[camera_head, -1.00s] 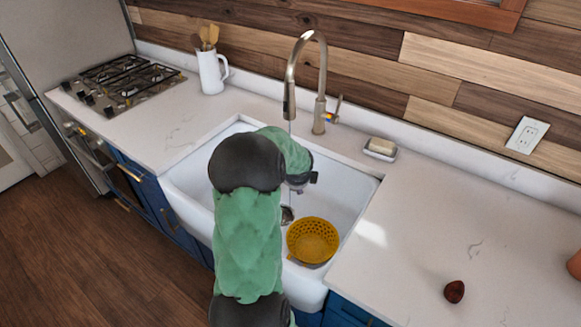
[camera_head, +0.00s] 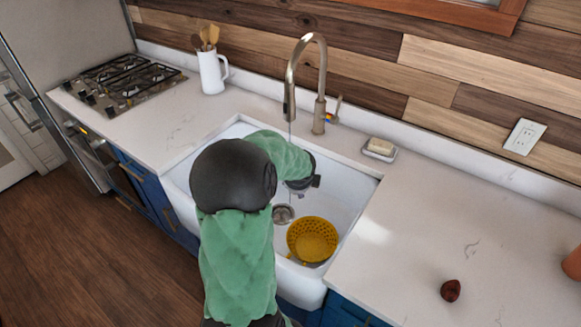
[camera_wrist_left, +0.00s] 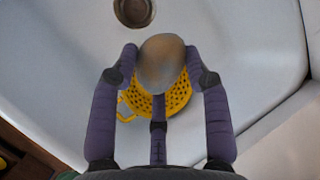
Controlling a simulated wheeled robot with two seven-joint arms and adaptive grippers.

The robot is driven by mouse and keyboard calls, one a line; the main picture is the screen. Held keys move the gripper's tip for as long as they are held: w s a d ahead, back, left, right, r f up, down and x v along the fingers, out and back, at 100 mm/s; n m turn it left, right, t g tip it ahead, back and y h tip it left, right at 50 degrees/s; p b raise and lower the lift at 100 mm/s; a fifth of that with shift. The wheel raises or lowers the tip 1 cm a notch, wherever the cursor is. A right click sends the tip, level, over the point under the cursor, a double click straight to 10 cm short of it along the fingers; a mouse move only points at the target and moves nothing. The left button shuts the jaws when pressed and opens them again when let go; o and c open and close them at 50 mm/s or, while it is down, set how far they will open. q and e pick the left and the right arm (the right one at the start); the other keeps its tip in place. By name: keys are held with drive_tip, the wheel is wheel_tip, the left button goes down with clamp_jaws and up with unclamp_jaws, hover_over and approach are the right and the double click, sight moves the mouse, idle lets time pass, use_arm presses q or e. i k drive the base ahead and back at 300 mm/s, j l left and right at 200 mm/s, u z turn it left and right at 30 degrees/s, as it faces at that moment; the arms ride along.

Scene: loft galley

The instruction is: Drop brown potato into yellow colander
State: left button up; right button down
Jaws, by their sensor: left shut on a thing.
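The yellow colander (camera_head: 312,240) stands in the front right part of the white sink basin. It also shows in the left wrist view (camera_wrist_left: 180,100), partly hidden behind the potato. The brown potato (camera_wrist_left: 162,68) is gripped between the purple-grey fingers of my left gripper (camera_wrist_left: 161,52). In the head view my left gripper (camera_head: 302,184) is over the sink, behind the colander, and the arm hides most of it. The potato cannot be made out there. In the wrist view the potato overlaps the colander's far rim; the height between them cannot be told. My right gripper is not in view.
The faucet (camera_head: 318,85) rises behind the sink, close to my left gripper. A soap dish (camera_head: 379,154) sits behind the basin's right corner. A dark reddish-brown round thing (camera_head: 451,290) lies on the right counter, which is otherwise mostly clear.

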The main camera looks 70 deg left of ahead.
sight(309, 241)
drive_tip(key=k+l, duration=0.1)
drive_tip(key=l, duration=0.25)
drive_tip(key=k+l, duration=0.1)
drive_tip(key=l, duration=0.25)
drive_tip(key=k+l, duration=0.1)
drive_tip(key=l, duration=0.25)
drive_tip(key=k+l, duration=0.1)
drive_tip(key=l, duration=0.25)
